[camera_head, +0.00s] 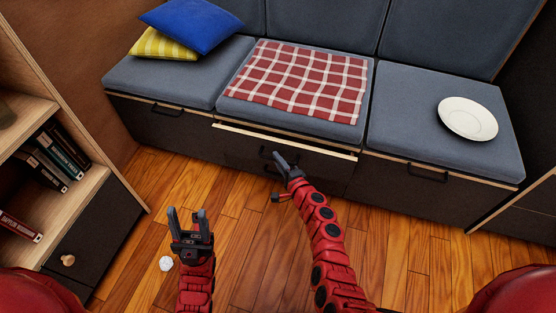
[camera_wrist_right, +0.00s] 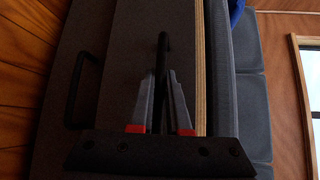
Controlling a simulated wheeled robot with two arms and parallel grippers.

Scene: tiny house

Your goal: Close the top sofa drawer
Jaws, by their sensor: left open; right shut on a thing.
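The top sofa drawer (camera_head: 232,141) sits under the middle seat, with a dark front and a pale wood top edge. Its edge sticks out a little past the seat, so it stands slightly open. My right gripper (camera_head: 277,158) is at the drawer front. In the right wrist view, its fingers (camera_wrist_right: 161,100) are shut on the black bar handle (camera_wrist_right: 163,45), which runs between them. My left gripper (camera_head: 187,214) is open and empty above the floor, away from the sofa.
A second black handle (camera_wrist_right: 88,90) is on the front beside the top drawer. A checked cloth (camera_head: 300,82) lies on the middle seat, a white plate (camera_head: 467,118) on the right seat. A bookshelf (camera_head: 95,190) stands at left. A small white object (camera_head: 166,264) lies on the floor.

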